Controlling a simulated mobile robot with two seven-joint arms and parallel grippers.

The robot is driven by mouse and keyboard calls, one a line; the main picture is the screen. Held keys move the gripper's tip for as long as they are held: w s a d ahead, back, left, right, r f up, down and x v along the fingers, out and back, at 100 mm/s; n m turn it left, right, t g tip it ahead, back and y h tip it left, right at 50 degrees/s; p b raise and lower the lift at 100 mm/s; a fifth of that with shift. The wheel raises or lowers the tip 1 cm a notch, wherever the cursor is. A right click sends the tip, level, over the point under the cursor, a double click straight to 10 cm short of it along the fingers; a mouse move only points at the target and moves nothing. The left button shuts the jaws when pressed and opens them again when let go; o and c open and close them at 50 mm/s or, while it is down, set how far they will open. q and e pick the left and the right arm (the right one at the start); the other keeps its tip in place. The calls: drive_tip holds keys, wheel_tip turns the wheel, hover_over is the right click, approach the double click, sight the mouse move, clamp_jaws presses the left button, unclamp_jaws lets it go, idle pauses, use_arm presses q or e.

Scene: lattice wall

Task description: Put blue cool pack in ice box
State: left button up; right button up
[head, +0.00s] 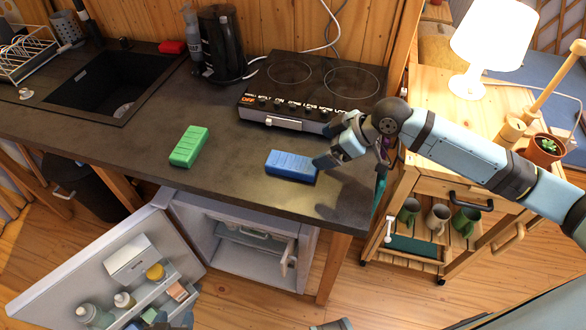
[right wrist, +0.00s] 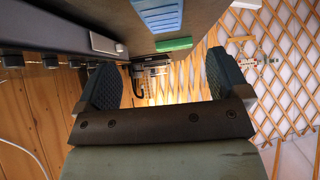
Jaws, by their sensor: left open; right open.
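The blue cool pack (head: 291,166) lies flat on the dark counter, left of my right gripper. My right gripper (head: 328,160) is open and empty, close to the pack's right end. In the right wrist view, the pack (right wrist: 158,15) is beyond the open fingers at the top, not between them. The ice box seems to be the compartment (head: 250,236) in the top of the small fridge below the counter; its small flap (head: 289,257) stands open. My left gripper (head: 184,319) is open, only partly in view at the bottom edge.
A green pack (head: 188,146) lies on the counter (head: 232,170) further left. The fridge door (head: 75,277) stands wide open to the left, with bottles on its shelves. A stove (head: 310,92) and kettle (head: 222,42) are behind. A wooden cart (head: 455,165) with mugs stands right.

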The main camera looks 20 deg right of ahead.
sight(293, 162)
drive_tip(key=x, duration=0.4)
drive_tip(key=shift+w+a+f, duration=0.2)
drive_tip(key=shift+a, duration=0.1)
drive_tip(key=shift+w+a+f, duration=0.15)
drive_tip(key=shift+a+f, duration=0.15)
drive_tip(key=shift+f, duration=0.1)
drive_tip(key=x, duration=0.4)
drive_tip(key=shift+a+f+p, duration=0.15)
drive_tip(key=shift+p, duration=0.25)
drive_tip(key=shift+w+a+f, duration=0.1)
drive_tip(key=shift+a+f, duration=0.05)
drive_tip(key=shift+f, duration=0.15)
use_arm(q)
drive_tip(key=shift+w+r, duration=0.2)
drive_tip(key=shift+r, duration=0.35)
use_arm(e)
drive_tip(key=shift+c, duration=0.2)
drive_tip(key=c, duration=1.2)
drive_tip(key=shift+o, duration=0.2)
